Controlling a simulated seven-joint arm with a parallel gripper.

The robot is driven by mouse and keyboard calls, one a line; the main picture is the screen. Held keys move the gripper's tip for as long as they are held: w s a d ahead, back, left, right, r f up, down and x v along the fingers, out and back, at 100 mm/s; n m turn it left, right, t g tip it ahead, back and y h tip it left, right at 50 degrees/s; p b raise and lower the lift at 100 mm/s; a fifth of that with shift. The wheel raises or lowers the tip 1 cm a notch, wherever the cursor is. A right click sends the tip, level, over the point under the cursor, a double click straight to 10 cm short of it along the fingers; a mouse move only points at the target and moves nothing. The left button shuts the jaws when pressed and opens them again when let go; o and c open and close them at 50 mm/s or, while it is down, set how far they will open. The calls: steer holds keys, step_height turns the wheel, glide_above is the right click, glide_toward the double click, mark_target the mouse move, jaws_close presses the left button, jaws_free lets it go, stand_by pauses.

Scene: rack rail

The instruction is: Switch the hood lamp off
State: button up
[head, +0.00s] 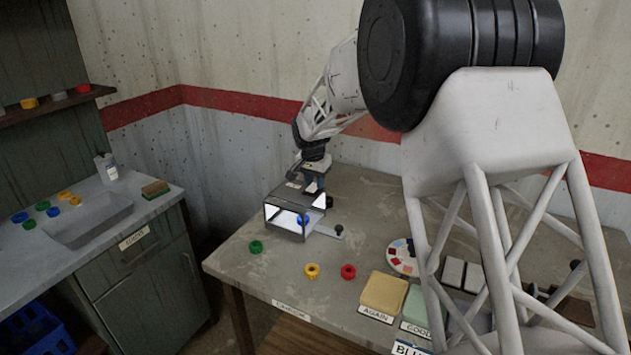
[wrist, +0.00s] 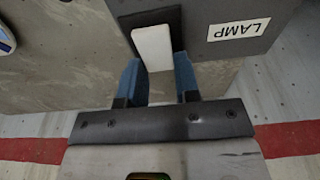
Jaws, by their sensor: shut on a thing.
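The lamp hood (head: 290,219) is a dark box on the bench, and its inside is brightly lit. In the wrist view its dark top (wrist: 205,12) carries a LAMP label (wrist: 236,31) and a white switch (wrist: 152,46) on a black plate. My gripper (wrist: 158,72) has its blue fingers on either side of the white switch and is shut on it. In the head view my gripper (head: 313,186) points down at the hood's top from the back right. The fingertips' contact is partly hidden there.
A blue ring (head: 302,220) shows inside the hood. Green (head: 255,247), yellow (head: 312,271) and red (head: 348,271) rings lie in front. A sink counter (head: 160,205) stands to the left, across a gap.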

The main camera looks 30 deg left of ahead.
mark_target(311, 189)
steer(key=shift+s+r+t, duration=0.1)
steer(key=shift+s+t, duration=0.15)
steer(key=shift+t, duration=0.95)
steer(key=o, duration=0.9)
steer(key=shift+r, duration=0.15)
steer(key=shift+v, duration=3.8)
